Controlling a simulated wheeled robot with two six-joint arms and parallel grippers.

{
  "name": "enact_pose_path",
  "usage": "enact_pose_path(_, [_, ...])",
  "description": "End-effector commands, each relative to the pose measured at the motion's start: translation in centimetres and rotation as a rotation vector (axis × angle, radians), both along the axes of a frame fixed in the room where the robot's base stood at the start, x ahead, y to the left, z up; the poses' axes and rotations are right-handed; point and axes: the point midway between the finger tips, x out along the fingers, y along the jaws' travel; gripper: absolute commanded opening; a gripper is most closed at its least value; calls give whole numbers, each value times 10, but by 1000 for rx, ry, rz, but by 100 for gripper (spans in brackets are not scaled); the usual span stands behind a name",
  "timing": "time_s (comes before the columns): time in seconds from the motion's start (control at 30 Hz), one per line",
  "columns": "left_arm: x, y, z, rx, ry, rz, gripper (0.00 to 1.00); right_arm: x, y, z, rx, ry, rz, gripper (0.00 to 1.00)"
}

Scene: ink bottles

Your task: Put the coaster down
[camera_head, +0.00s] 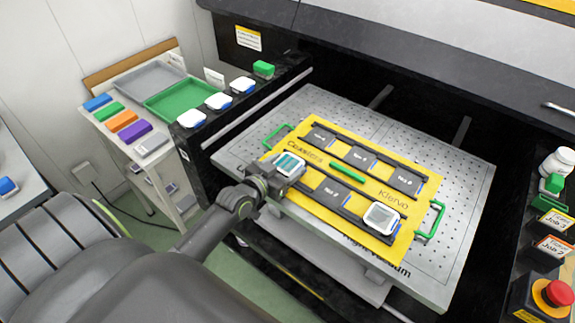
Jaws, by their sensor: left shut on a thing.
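My left gripper (272,178) is shut on a white coaster with a teal print (289,164). This coaster is at the left end of the near row of the yellow coaster jig (402,247). I cannot tell whether it rests in its slot or hangs just above it. A second white coaster with a grey print (382,217) lies at the right end of the same row. The dark slot between them (340,197) is empty, and the far row of dark slots (360,157) is empty too. My right gripper is not in view.
The jig lies on a perforated metal bed (455,200) under the printer's dark body. It has green handles (434,218) and a green bar (347,172) in its middle. White coasters (219,101) line the ledge at left, by a green tray (180,98). A red button (558,292) is at right.

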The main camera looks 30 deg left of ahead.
Motion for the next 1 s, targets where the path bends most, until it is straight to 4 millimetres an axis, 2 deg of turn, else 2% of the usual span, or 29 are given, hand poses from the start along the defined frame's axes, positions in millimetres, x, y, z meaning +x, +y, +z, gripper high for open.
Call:
enact_pose_path(0.17, [0, 0, 18, 1, -5, -2, 40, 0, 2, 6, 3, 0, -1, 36])
enact_pose_path(0.4, [0, 0, 65, 4, -5, -3, 40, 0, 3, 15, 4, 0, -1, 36])
enact_pose_path(0.6, [1, 0, 94, 2, -5, -2, 40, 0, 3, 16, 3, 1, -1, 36])
enact_pose_path(0.87, [-3, -5, 102, -3, 2, -12, 40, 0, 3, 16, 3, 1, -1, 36])
enact_pose_path(1.0, [-22, -29, 110, -14, 15, -74, 40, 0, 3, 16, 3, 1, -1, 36])
